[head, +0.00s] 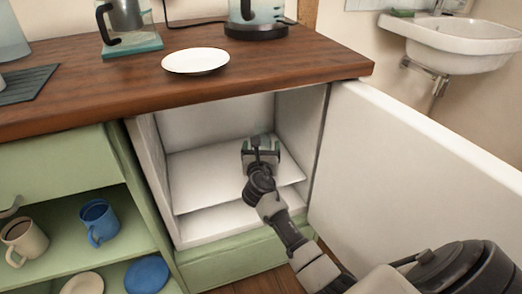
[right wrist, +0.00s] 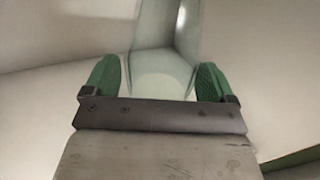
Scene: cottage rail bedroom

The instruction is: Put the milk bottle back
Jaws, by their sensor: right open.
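My right arm reaches into the open white cabinet, which looks like a small fridge (head: 195,130). The right gripper (head: 262,147) is over its white inner shelf (head: 200,185), with its jaws apart. In the right wrist view, a pale, glassy bottle (right wrist: 165,80), apparently the milk bottle, stands between the two green finger pads, with a narrow gap showing on each side. In the head view the bottle is mostly hidden by the gripper. The left gripper is not in view.
The white door (head: 400,170) stands open to the right of my arm. A wooden counter (head: 290,55) above holds a white plate (head: 196,60) and a kettle (head: 258,15). Green shelves at left hold a blue mug (head: 98,220) and a beige mug (head: 24,238). A sink (head: 455,42) is at right.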

